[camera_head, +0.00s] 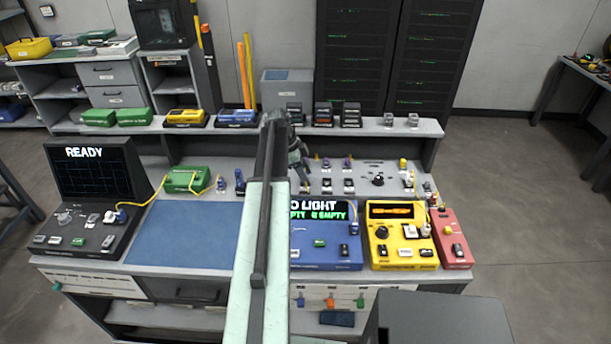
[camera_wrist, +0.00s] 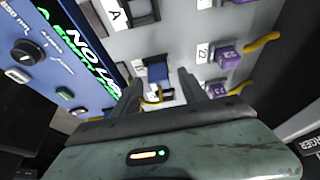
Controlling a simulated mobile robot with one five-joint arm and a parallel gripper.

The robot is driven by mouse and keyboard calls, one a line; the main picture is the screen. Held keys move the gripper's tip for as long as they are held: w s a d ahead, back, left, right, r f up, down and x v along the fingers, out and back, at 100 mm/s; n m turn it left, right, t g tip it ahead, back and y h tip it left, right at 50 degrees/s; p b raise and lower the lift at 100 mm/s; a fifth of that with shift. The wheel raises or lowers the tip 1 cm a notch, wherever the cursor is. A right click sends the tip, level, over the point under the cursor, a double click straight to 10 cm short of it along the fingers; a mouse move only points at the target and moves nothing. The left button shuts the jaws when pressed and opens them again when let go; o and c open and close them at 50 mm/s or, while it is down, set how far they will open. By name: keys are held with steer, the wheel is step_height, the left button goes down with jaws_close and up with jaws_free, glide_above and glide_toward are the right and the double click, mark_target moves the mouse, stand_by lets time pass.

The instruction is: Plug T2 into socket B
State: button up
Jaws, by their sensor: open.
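My gripper (camera_wrist: 160,80) is open in the wrist view, its two dark fingers pointing at a pale socket panel (camera_wrist: 185,18). A blue plug (camera_wrist: 158,73) with a yellow cable shows between the fingertips. It appears to sit at a socket beside a small white label; the lettering on both is too small to read, so I cannot tell whether this is T2 in socket B. A dark socket (camera_wrist: 140,12) labelled A is at the top. In the head view my gripper (camera_head: 300,160) is partly hidden behind my arm, at the panel (camera_head: 375,170).
Two purple plugs (camera_wrist: 228,53) with yellow cables sit right of the fingers. A blue device (camera_wrist: 50,50) reading NO LIGHT stands at the left. The head view shows a yellow device (camera_head: 400,235), a red device (camera_head: 453,240) and a clear blue mat (camera_head: 185,232).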

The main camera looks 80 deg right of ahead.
steer(key=p+v, duration=0.7)
steer(key=shift+w+r, duration=0.2)
steer(key=shift+r, duration=0.15)
